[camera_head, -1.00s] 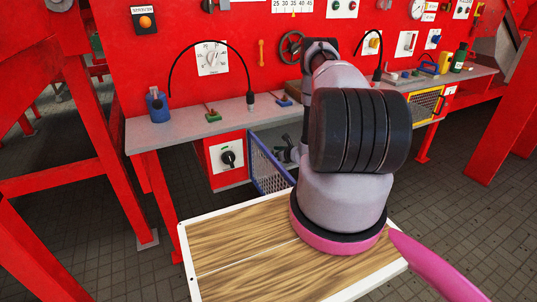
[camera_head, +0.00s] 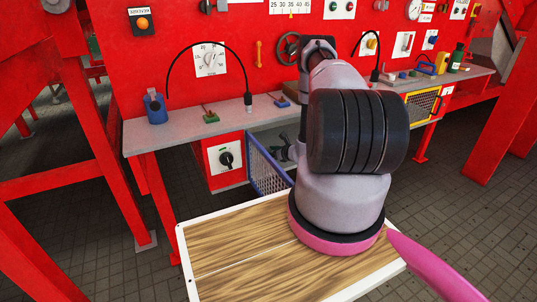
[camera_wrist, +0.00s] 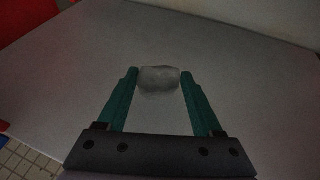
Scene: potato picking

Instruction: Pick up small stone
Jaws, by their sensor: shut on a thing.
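In the wrist view, a small grey stone (camera_wrist: 159,80) sits between the two green fingers of my gripper (camera_wrist: 160,78). The fingertips are shut on it from both sides. Below or behind it lies a plain grey surface; I cannot tell whether the stone touches it. In the head view, the stone and my fingertips are hidden behind my arm.
A grey workbench (camera_head: 180,131) runs along a red control panel with knobs and dials. A blue bottle-like object (camera_head: 155,108) and small green items (camera_head: 211,117) stand on it.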

